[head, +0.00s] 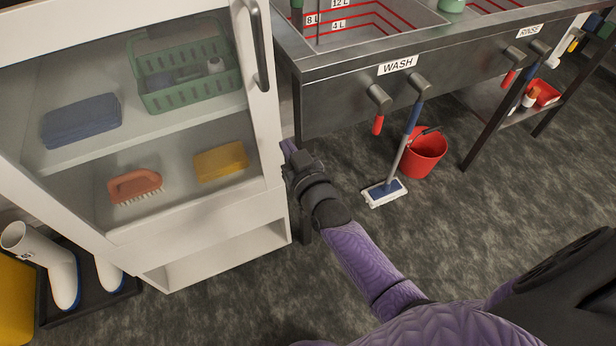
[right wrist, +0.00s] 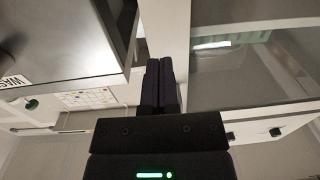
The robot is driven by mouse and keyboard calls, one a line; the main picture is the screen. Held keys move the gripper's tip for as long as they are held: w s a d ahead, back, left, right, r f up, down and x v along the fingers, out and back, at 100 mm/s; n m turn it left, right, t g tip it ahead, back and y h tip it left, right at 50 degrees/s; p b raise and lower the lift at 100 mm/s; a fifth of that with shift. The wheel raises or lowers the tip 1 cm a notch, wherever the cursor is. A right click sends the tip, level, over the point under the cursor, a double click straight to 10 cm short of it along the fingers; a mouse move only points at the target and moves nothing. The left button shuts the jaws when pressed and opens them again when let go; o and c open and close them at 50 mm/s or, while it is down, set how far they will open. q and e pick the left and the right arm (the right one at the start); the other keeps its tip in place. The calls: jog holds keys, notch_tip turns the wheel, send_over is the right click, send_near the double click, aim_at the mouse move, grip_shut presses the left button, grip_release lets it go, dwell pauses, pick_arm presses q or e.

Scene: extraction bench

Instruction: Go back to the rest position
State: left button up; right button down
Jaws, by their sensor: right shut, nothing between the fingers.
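My right gripper (head: 289,151) is raised in front of the right edge of the white cabinet, near the corner of the sink bench. Its fingers lie together with nothing between them, as the right wrist view shows at the fingertips (right wrist: 159,66). My purple right arm reaches up to it from the lower right of the head view. My left gripper is not in view.
The white cabinet (head: 200,231) has its glass door shut, with a bar handle (head: 259,45). The steel sink bench (head: 340,100) stands right of the gripper. A mop (head: 384,192) and a red bucket (head: 424,153) stand below it. White boots (head: 48,262) stand at the lower left. Open floor lies in front.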

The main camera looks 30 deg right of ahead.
jog(key=s+p, duration=0.2)
jog(key=s, duration=0.5)
jog(key=s+f+n+g, duration=0.1)
jog(key=s+f+g, duration=0.4)
jog(key=s+f, duration=0.5)
jog(key=s+f+n+g, duration=0.1)
jog(key=s+f+g, duration=0.4)
jog(key=s+f, duration=0.5)
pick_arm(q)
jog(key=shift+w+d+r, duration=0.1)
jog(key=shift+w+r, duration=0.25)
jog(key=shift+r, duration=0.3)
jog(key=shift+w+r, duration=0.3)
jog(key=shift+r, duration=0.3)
pick_arm(e)
jog(key=s+d+f+g, duration=0.2)
jog(key=s+f+g, duration=0.2)
jog(key=s, duration=0.6)
jog(key=s+d+f+g, duration=0.3)
jog(key=s+f+g, duration=0.1)
jog(key=s, duration=0.7)
jog(key=shift+s+f+n+g+h, duration=0.15)
jog(key=shift+f+n+g+h, duration=0.15)
jog(key=shift+f+n+h, duration=0.1)
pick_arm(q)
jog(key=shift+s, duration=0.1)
